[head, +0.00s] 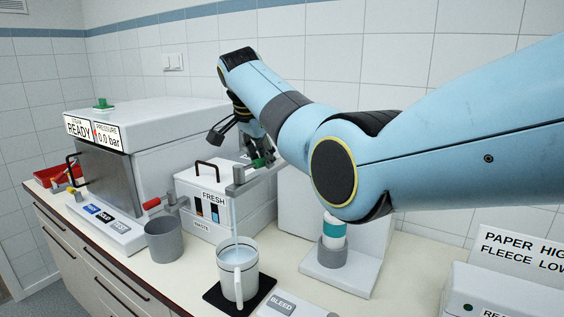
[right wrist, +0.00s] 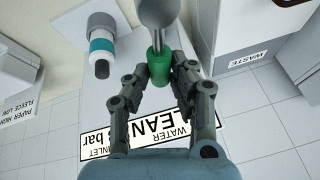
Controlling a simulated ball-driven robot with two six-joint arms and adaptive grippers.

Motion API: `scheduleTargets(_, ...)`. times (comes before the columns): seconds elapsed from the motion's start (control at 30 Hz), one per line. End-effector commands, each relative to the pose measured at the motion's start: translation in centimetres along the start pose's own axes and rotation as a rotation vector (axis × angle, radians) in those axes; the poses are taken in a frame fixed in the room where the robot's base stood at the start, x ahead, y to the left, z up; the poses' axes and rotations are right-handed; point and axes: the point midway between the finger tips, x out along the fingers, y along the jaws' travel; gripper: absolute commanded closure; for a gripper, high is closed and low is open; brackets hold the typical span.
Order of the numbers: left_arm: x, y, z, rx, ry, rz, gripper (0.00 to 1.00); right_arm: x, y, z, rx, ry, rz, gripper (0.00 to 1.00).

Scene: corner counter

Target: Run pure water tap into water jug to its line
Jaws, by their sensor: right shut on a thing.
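The water jug (head: 238,284) is a white, handled jug standing upright on a black mat (head: 214,300). Pale blue water shows inside near its rim; I cannot clearly make out its line. The grey metal tap (head: 238,183) is above the jug, on the FRESH unit's right side. My left gripper is not in view.
A grey cup (head: 163,240) stands left of the jug. The white FRESH box (head: 205,185) and a steam unit (head: 105,180) reading READY and 0.0 bar stand behind. A white and teal bottle (head: 333,229) sits in a holder at right, under my arm.

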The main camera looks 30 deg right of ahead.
Motion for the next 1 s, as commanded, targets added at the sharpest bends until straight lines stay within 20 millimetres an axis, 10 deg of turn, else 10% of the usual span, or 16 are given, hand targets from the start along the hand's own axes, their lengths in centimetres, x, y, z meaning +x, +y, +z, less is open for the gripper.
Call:
scheduleTargets(0.2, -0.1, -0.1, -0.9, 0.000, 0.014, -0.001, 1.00, 0.0, 0.0, 0.0, 0.000, -0.001, 0.001, 1.00)
scheduleTargets(0.23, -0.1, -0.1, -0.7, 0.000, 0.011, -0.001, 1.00, 0.0, 0.0, 0.0, 0.000, -0.001, 0.000, 0.74)
scheduleTargets(0.4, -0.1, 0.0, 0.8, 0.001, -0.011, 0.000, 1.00, 0.0, 0.0, 0.0, 0.000, -0.001, 0.000, 0.55)
scheduleTargets(0.73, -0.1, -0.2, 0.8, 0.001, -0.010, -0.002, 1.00, -0.7, 0.0, -0.1, 0.001, -0.001, -0.003, 0.55)
scheduleTargets(1.0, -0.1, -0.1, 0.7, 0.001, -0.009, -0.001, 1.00, -6.1, -0.1, 0.0, 0.001, -0.001, -0.005, 0.55)
